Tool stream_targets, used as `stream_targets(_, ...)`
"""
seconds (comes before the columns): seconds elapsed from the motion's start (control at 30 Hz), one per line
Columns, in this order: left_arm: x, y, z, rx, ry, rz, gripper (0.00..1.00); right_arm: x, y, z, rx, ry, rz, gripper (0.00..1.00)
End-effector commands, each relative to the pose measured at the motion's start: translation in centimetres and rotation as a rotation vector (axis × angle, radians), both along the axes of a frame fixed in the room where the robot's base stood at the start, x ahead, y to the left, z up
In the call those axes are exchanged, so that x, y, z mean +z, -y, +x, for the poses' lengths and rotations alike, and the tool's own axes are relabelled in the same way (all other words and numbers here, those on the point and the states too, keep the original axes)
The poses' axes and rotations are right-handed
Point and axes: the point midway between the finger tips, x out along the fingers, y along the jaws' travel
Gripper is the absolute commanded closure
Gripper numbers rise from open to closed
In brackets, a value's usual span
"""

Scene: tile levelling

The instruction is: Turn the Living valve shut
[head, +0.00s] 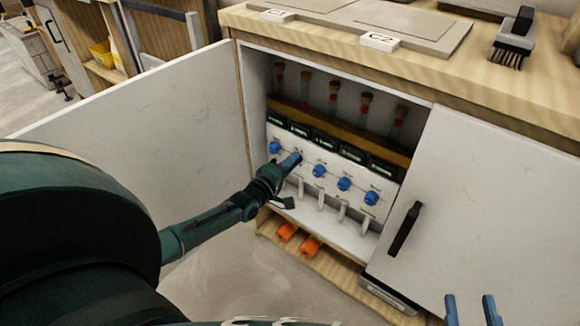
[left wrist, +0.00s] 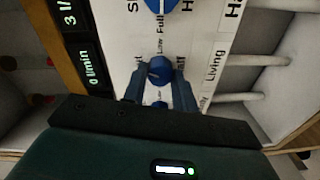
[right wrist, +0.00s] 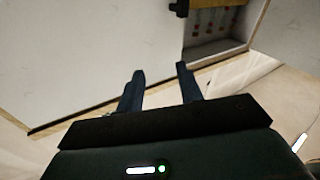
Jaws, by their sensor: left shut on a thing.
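The Living valve is a blue knob (left wrist: 158,71) on a white panel, with the label Living (left wrist: 212,65) beside it in the left wrist view. My left gripper (head: 294,160) is shut on this knob, one finger on each side; its fingers also show in the left wrist view (left wrist: 160,82). In the head view the gripper hides most of the knob. The display in line with it (left wrist: 90,70) reads 0 l/min. My right gripper (head: 472,308) is open and empty, low at the right; its fingers show apart in the right wrist view (right wrist: 162,82).
Other blue knobs (head: 319,170) sit in the same row, with white pipes (head: 321,199) below and dark displays (head: 325,138) above. The open left door (head: 150,130) and right door (head: 490,190) flank the cabinet. Orange items (head: 286,231) lie on the bottom shelf.

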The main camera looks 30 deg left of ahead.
Motion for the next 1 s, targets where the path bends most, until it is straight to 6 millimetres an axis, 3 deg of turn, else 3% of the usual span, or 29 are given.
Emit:
stream_targets(0.5, -0.02, -0.10, 0.06, 0.000, -0.026, -0.354, 0.95, 0.08, -0.56, -0.11, 0.032, 0.056, 0.040, 0.64)
stream_targets(1.0, 0.10, -0.11, 0.07, 0.001, -0.032, -0.430, 0.95, 0.14, -0.59, -0.02, 0.033, 0.056, 0.052, 0.64)
